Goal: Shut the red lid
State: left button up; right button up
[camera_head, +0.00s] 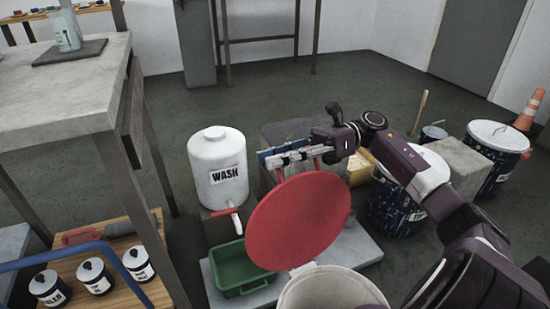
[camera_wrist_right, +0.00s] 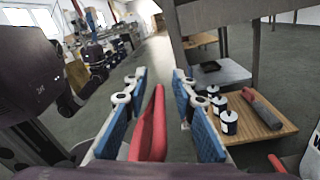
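The round red lid (camera_head: 300,222) stands tilted up, its broad face towards the head camera. Its lower edge is at the rim of a white bucket (camera_head: 335,288), whose mouth looks uncovered. My right gripper (camera_head: 275,157) is at the lid's upper edge, by its red handle (camera_head: 280,174). In the right wrist view, the right gripper (camera_wrist_right: 160,80) has its blue-padded fingers apart, with a red part of the lid (camera_wrist_right: 150,125) between them. That part lies nearer the left finger, with a clear gap to the right one. My left gripper is not in view.
A white WASH container (camera_head: 217,165) with a red-handled tap stands left of the lid. A green tray (camera_head: 238,266) lies below it. Dark splattered buckets (camera_head: 497,150) and a grey block (camera_head: 470,165) stand right. A table (camera_head: 60,100) fills the upper left.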

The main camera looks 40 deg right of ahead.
grip_shut()
dwell(0.4)
